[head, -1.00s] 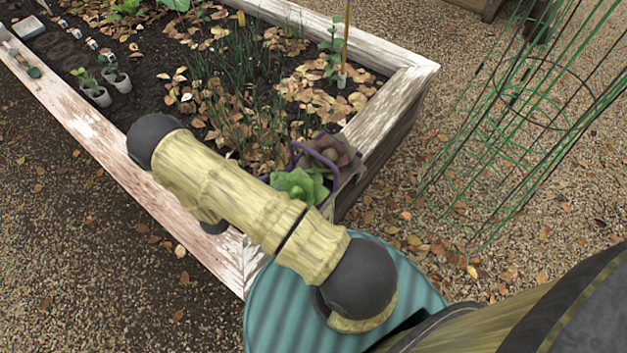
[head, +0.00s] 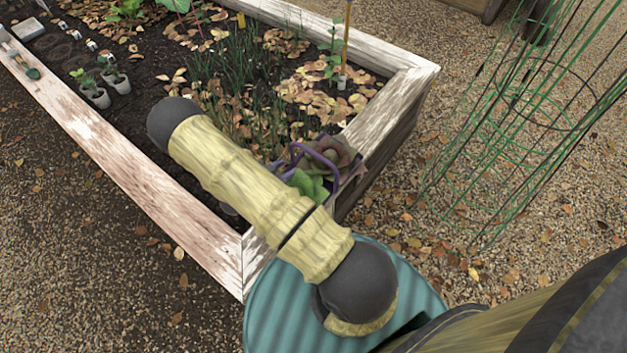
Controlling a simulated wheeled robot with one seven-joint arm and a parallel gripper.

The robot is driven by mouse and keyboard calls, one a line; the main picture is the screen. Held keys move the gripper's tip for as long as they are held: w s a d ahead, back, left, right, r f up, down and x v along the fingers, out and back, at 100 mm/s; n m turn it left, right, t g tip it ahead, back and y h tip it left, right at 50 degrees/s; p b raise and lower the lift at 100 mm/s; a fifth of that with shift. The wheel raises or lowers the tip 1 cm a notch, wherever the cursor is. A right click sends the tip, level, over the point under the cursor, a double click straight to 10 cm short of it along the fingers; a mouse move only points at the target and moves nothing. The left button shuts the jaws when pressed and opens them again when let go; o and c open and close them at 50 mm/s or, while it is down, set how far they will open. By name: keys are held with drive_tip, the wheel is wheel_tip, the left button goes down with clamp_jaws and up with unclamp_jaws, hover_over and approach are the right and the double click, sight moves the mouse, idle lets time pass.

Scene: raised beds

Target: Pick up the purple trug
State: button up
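The purple trug shows by its curved purple handle (head: 318,160) at the near right corner of the raised bed, with leafy succulents (head: 338,153) in and around it. My arm crosses in front and hides most of the trug's body. My gripper is not in view; only the arm's yellow links and dark joints show, and its far end is hidden behind the dark joint at the upper left.
The raised bed's wooden rim (head: 150,185) runs along the left and right sides. A ribbed teal round surface (head: 275,310) lies below my arm. Green wire plant cages (head: 510,110) stand on the gravel at right. Small pots (head: 97,97) and a trowel (head: 33,73) lie at left.

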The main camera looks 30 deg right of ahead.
sight(297, 159)
drive_tip(key=d, duration=0.1)
drive_tip(key=w+d, duration=0.1)
drive_tip(key=d, duration=0.2)
drive_tip(key=shift+w+d+b, duration=0.3)
drive_tip(key=shift+d+b, duration=0.05)
drive_tip(key=shift+b, duration=0.05)
drive_tip(key=shift+w+d+f, duration=0.15)
drive_tip(key=shift+d+f, duration=0.1)
drive_tip(key=shift+d, duration=0.15)
drive_tip(key=shift+c, duration=0.5)
drive_tip(key=shift+r, duration=0.1)
clamp_jaws()
